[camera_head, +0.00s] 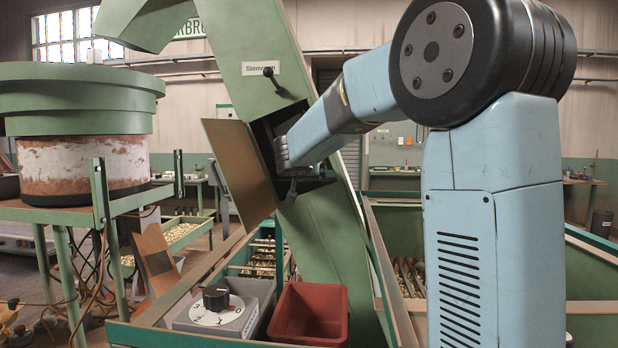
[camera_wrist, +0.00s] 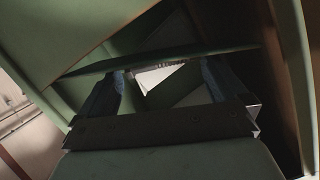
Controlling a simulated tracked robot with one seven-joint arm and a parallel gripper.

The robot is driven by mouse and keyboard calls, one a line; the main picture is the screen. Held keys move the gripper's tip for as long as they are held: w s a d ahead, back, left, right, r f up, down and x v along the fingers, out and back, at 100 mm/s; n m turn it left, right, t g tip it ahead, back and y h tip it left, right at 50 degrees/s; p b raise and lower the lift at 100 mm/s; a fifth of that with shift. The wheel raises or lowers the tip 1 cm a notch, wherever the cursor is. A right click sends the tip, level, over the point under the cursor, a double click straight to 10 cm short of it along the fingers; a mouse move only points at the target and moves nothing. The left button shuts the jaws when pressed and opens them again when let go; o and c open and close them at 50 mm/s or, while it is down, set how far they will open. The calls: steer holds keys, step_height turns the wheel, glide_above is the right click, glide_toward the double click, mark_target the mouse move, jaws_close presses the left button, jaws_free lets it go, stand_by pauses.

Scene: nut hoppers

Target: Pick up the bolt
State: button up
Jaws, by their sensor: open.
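No bolt can be made out clearly in either view. My gripper (camera_head: 289,188) is at the dark opening (camera_head: 262,132) in the slanted green chute (camera_head: 245,30), partly hidden by my forearm. In the wrist view my gripper (camera_wrist: 162,84) is open, with its two bluish fingers apart inside the dim green housing (camera_wrist: 75,40). A pale patch (camera_wrist: 155,76) shows between the fingers; I cannot tell whether it is an object or a gap in the housing.
A brown hatch door (camera_head: 238,168) hangs open left of the opening. A large green bowl hopper (camera_head: 75,95) is at the left. Housing walls closely surround my gripper.

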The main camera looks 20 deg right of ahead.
steer(key=shift+c, duration=0.5)
steer(key=c, duration=0.9)
